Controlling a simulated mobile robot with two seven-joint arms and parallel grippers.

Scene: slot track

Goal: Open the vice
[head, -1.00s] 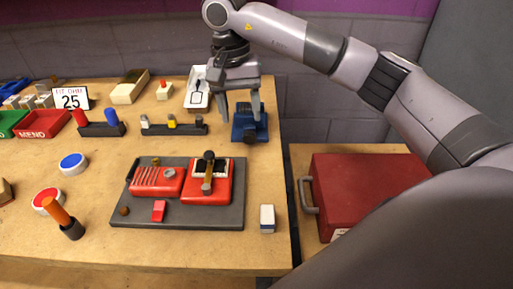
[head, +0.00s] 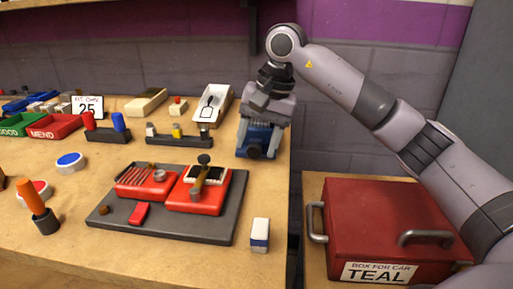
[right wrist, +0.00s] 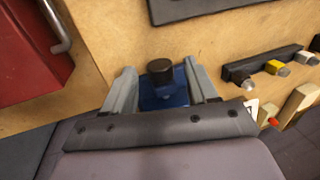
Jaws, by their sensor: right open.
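The blue vice (head: 255,141) stands at the right end of the workbench, near its right edge. It also shows in the right wrist view (right wrist: 178,99), partly covered by my wrist, with a dark round knob (right wrist: 159,68) on its near end. My right gripper (head: 260,122) is over the vice and hides much of its top. In the right wrist view its two fingers are spread, one on each side of the blue body and knob, and hold nothing. I cannot tell how far apart the vice's jaws are. My left gripper is not in view.
A grey board (head: 215,224) with red slot-track parts lies in front of the vice. A dark rack (head: 165,138) and a white tray (head: 214,103) are to its left. A white-and-blue block (head: 260,235) sits near the front edge. A red box (head: 380,220) stands right of the bench.

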